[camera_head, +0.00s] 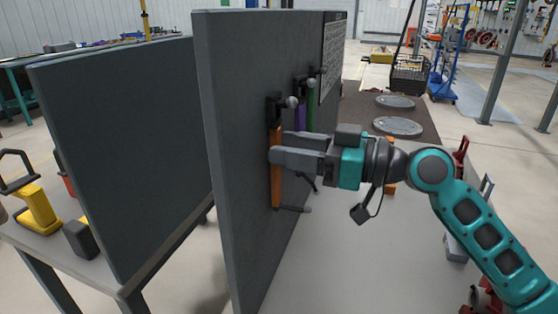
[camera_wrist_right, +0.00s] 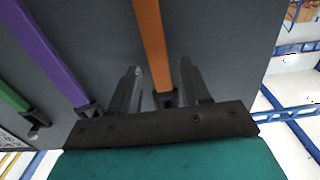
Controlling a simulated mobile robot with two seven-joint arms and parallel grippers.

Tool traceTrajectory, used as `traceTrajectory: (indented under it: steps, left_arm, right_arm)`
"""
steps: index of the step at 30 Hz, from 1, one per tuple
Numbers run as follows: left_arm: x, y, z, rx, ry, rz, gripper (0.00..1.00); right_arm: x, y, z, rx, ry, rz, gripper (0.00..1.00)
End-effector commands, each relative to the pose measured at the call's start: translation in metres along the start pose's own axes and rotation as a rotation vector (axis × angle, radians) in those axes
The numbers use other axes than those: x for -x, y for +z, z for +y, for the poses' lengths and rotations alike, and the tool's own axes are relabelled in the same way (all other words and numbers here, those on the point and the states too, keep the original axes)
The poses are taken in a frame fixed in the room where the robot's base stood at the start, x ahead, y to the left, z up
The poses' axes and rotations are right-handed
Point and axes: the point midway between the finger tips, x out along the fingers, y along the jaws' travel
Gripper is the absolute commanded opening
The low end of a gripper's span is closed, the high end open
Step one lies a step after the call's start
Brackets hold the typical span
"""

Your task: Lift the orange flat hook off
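The orange flat hook (camera_head: 276,188) hangs upright against the dark grey panel (camera_head: 238,120), below a dark holder with a pale knob (camera_head: 291,102). My right gripper (camera_head: 282,147) is in front of the hook at about its middle, and partly hides it. In the right wrist view the orange strip (camera_wrist_right: 151,35) runs between the two fingers of my right gripper (camera_wrist_right: 160,68). Gaps show on both sides of the strip, so the gripper is open around its line. Whether the fingertips reach past the strip's face is hard to tell. My left gripper is not in view.
A purple hook (camera_head: 300,117) and a green hook (camera_head: 311,106) hang farther along the same panel. A second grey panel (camera_head: 130,150) stands at the left, with a yellow tool (camera_head: 38,210) beside it. Grey table surface lies below my right arm.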

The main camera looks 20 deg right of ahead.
Motion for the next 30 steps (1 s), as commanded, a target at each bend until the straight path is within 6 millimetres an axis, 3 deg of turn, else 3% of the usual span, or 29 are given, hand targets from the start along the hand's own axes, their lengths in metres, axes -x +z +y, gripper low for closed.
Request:
traceTrajectory:
  steps: [14, 30]
  left_arm:
    - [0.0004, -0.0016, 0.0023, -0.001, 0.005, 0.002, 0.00]
    - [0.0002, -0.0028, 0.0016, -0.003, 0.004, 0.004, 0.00]
  right_arm:
    - [0.0004, 0.0000, -0.0001, 0.000, 0.000, -0.001, 0.00]
    - [0.0005, -0.0055, 0.0000, 0.002, 0.000, 0.002, 0.00]
